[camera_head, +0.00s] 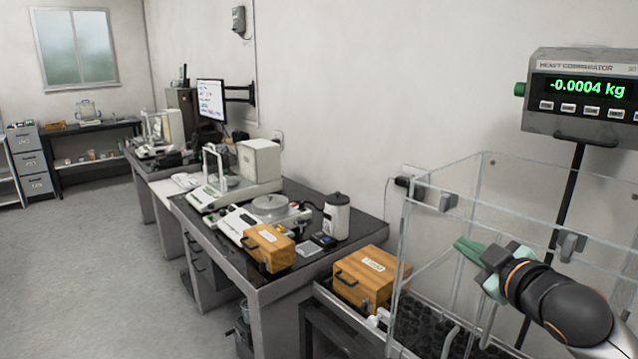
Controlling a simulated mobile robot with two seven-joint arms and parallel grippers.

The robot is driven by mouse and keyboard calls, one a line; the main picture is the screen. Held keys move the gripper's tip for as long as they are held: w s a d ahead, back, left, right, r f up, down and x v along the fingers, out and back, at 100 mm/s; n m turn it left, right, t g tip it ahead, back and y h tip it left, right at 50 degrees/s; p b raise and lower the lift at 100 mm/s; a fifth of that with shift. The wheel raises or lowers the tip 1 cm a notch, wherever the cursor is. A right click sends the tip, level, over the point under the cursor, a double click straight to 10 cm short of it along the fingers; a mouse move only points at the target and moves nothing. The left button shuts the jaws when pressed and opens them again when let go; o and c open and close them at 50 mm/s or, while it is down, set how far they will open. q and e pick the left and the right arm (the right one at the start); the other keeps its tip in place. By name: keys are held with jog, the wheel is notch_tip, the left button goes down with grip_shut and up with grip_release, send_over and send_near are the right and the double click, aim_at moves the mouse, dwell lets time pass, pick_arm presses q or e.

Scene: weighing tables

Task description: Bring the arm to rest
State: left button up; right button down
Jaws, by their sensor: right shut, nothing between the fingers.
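My right gripper (470,249) comes in from the lower right on a dark arm with orange rings and a light link. Its green fingers are together with nothing between them, and they point left. In the picture it lies over the clear-walled enclosure (437,235); I cannot tell whether it is inside or in front of the panels. My left gripper is not in view.
A comparator display (588,88) reading -0.0004 kg stands on a pole at the right. A wooden box (370,277) sits beside the enclosure. Another wooden box (268,247), balances and a white canister (336,217) stand on the dark-topped table (262,277). The floor at left is clear.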

jog(key=s+a+f+m+g+y, duration=0.1)
jog(key=s+a+f+m+g, duration=0.2)
jog(key=f, duration=1)
jog(key=s+a+f, duration=0.3)
jog(key=s+f, duration=0.1)
jog(key=f, duration=0.8)
jog(key=s+a+f+m+g, duration=0.2)
jog(key=s+f+m+g, duration=0.1)
jog(key=s+f, duration=1.6)
jog(key=s+m, duration=0.1)
jog(key=s, duration=0.2)
jog(key=shift+a+f+m+h, duration=0.2)
jog(key=shift+f+m+h, duration=0.15)
jog(key=shift+m+h, duration=0.05)
jog(key=shift+s+d, duration=0.1)
jog(key=shift+s, duration=0.05)
